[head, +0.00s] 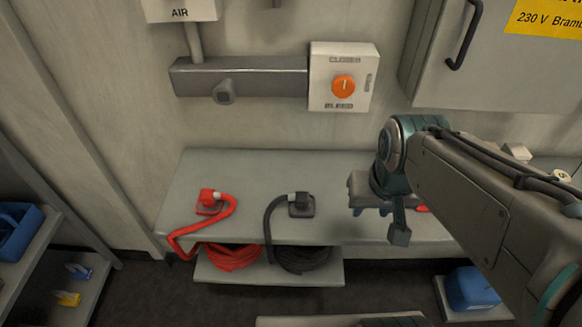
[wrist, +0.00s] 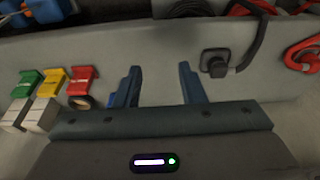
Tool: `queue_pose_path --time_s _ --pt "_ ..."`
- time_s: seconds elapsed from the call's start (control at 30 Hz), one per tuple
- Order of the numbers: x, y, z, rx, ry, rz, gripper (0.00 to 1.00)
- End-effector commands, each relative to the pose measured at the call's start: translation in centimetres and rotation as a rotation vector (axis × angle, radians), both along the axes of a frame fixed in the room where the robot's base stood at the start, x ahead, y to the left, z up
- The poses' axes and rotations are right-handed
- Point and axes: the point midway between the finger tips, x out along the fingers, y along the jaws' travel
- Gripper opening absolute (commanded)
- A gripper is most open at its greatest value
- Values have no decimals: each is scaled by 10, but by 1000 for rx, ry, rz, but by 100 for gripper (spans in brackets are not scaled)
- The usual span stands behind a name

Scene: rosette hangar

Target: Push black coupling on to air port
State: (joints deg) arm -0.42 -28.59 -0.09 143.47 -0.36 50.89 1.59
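The black coupling (head: 301,203) sits on the grey bench with its black hose running off the front edge. It also shows in the wrist view (wrist: 215,62), right of the fingers and apart from them. The air port (head: 224,92) is a dark grey fitting on the front of the wall manifold, below the AIR label. My gripper (head: 385,212) is above the bench, right of the black coupling. In the wrist view its two blue fingers (wrist: 160,87) stand apart with nothing between them.
A red coupling (head: 209,201) with a red hose sits left on the bench (head: 255,170). An orange knob (head: 343,88) is right of the manifold. Green (wrist: 27,83), yellow (wrist: 51,81) and red clips (wrist: 83,81) lie left of my fingers. Coiled hoses lie on the lower shelf (head: 325,275).

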Motion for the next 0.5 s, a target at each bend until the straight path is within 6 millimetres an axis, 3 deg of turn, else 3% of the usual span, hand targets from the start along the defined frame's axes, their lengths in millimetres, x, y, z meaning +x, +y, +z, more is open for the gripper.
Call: queue_pose_path --time_s 0.13,0.2,0.23,0.37,0.5 --pt "0 0 0 0 0 0 39" --pt "1 0 0 0 1 5 59" --pt "3 1 1 -1 4 13 62" --pt "19 12 5 -8 35 104 62" --pt "53 37 12 -29 97 299 62"
